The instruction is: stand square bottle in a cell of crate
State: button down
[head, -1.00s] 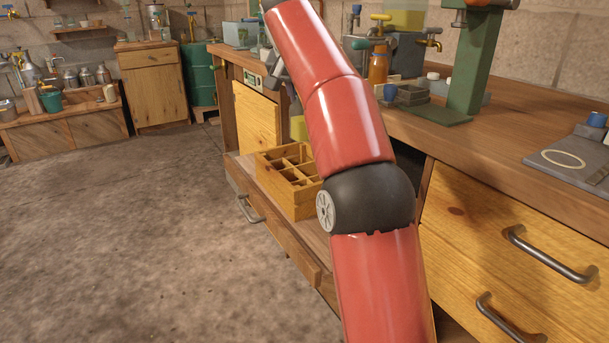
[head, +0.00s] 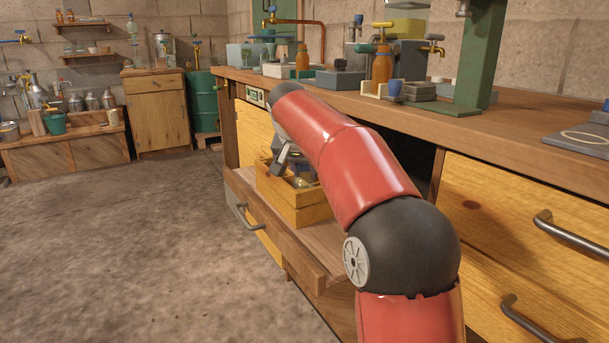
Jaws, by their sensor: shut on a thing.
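The wooden crate (head: 290,209) with open cells sits on the low shelf under the workbench, left of my red arm. My gripper (head: 297,177) is low over the crate, mostly hidden behind my arm. It is shut on a pale glassy thing, most likely the square bottle (head: 301,183), whose lower part is at or inside the crate's rim. The crate's walls and my arm hide the bottle's base, so I cannot tell which cell it is over or whether it touches the bottom.
The shelf (head: 318,255) has bare room in front of the crate. The workbench top (head: 420,110) overhangs it, carrying an orange bottle (head: 381,65) and a green stand (head: 472,70). Drawers with handles (head: 570,235) stand at right. The floor at left is clear.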

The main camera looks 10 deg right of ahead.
jog(key=c, duration=1.1)
grip_release()
jog(key=shift+r, duration=0.1)
jog(key=p+v, duration=0.3)
jog(key=v, duration=0.9)
jog(key=s+d+f+n+y, duration=0.1)
jog(key=s+f, duration=0.6)
jog(key=s, duration=0.4)
jog(key=s+d+f+n+y, duration=0.1)
jog(key=s+f+n, duration=0.1)
jog(key=s+f, duration=0.5)
jog(key=s+d+f+n+y, duration=0.1)
jog(key=s+f+n, duration=0.1)
jog(key=s+f, duration=0.6)
jog(key=shift+s, duration=3.3)
